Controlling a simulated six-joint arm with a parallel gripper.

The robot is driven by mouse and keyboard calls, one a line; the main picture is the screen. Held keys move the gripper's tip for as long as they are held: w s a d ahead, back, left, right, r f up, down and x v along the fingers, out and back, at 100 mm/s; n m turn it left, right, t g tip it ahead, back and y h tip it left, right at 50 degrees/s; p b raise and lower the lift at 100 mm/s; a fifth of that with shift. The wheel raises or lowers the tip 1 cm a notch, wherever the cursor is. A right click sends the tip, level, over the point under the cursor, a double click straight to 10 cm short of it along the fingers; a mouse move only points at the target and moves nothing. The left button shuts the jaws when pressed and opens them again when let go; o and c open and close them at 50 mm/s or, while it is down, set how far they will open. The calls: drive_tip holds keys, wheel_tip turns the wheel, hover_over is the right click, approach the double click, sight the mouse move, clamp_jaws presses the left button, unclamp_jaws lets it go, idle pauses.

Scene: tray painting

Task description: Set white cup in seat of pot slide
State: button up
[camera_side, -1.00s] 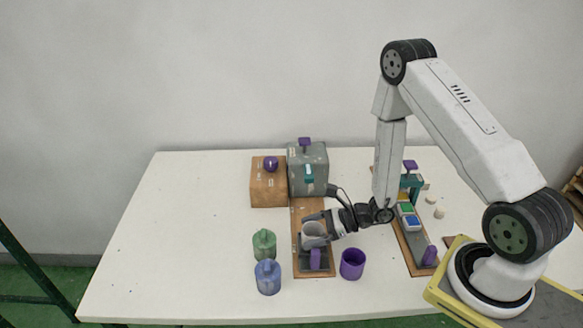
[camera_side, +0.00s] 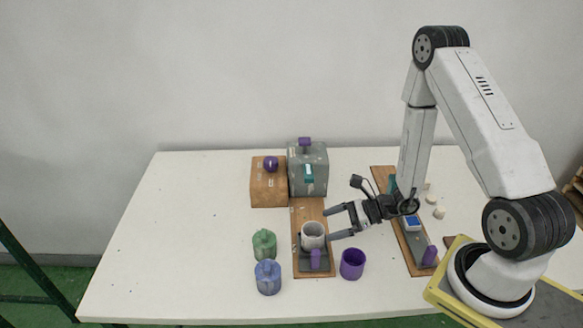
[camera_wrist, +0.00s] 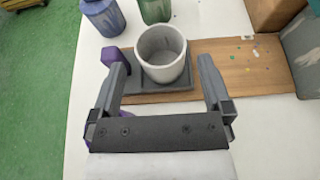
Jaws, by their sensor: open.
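The white cup (camera_side: 313,235) stands upright on the dark grey slide (camera_side: 316,263) of the wooden board, behind the purple handle (camera_side: 315,258). In the wrist view the cup (camera_wrist: 162,54) sits on the dark slide plate (camera_wrist: 119,84), with the purple handle (camera_wrist: 117,55) to its left. My gripper (camera_side: 329,225) is open and empty, just to the right of the cup in the side view. In the wrist view its fingers (camera_wrist: 163,62) are spread, with the cup beyond them. The cup's base is partly hidden, so its exact fit in the seat cannot be told.
A purple cup (camera_side: 352,264) stands right of the slide. Green (camera_side: 264,245) and blue (camera_side: 268,277) lidded jars stand left of it. A grey box (camera_side: 307,170) and a brown box (camera_side: 268,187) are behind. A second board (camera_side: 412,246) lies right. The table's left side is clear.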

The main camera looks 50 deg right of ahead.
drive_tip(key=v, duration=0.6)
drive_tip(key=shift+s, duration=0.1)
idle(0.6)
drive_tip(key=a+n+g, duration=0.1)
drive_tip(key=s+a+r+n+g+y, duration=0.1)
drive_tip(key=n+g, duration=0.1)
drive_tip(key=a+n+g, duration=0.1)
drive_tip(key=a+n, duration=0.1)
drive_tip(key=shift+s+r, duration=0.35)
drive_tip(key=shift+s, duration=0.05)
drive_tip(key=s+a+r+n+g+h, duration=0.3)
drive_tip(key=n+g+h, duration=0.35)
drive_tip(key=n, duration=0.75)
drive_tip(key=w+r+n+t+h, duration=0.3)
drive_tip(key=r+n, duration=0.3)
drive_tip(key=n, duration=0.2)
drive_tip(key=shift+w+d+t+h, duration=0.15)
drive_tip(key=shift+w+t+h, duration=0.25)
drive_tip(key=shift+w, duration=0.2)
